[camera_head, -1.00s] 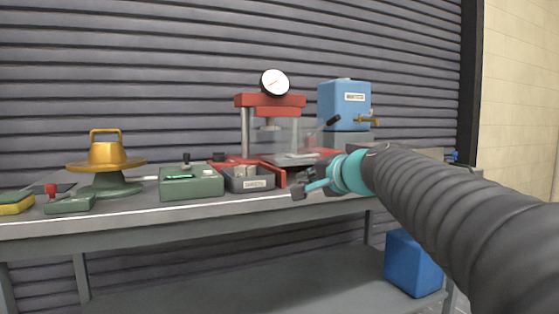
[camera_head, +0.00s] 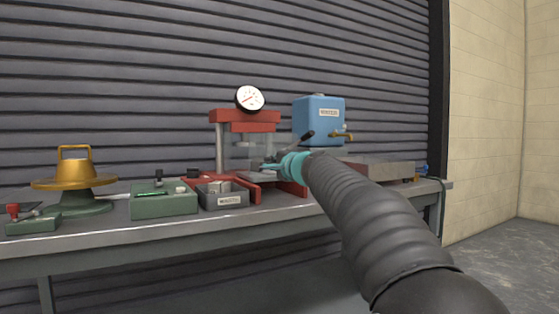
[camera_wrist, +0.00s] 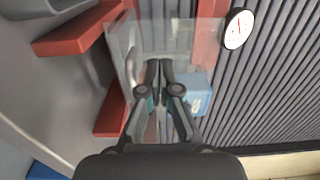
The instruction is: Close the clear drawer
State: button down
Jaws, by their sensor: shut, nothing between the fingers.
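The clear drawer shows as a see-through panel (camera_head: 243,151) at the front of the red press (camera_head: 245,116), under its round dial. In the wrist view the clear panel (camera_wrist: 122,38) fills the upper middle, with a pale curved handle (camera_wrist: 104,66) at its left side. My gripper (camera_head: 268,164) is at the press, by the panel. In the wrist view its fingertips (camera_wrist: 159,64) are together and empty, in front of the panel and right of the handle. I cannot tell whether they touch the panel. My arm hides the right part of the press front.
A blue tank (camera_head: 318,120) with a brass tap stands right of the press. A dark labelled tray (camera_head: 222,199), a green box (camera_head: 164,201) and a brass-topped flow table (camera_head: 75,180) stand to the left. The bench front edge (camera_head: 110,232) is clear.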

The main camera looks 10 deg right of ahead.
aim_at(261, 160)
jog(key=shift+p+x, duration=0.5)
jog(key=shift+x, duration=1.45)
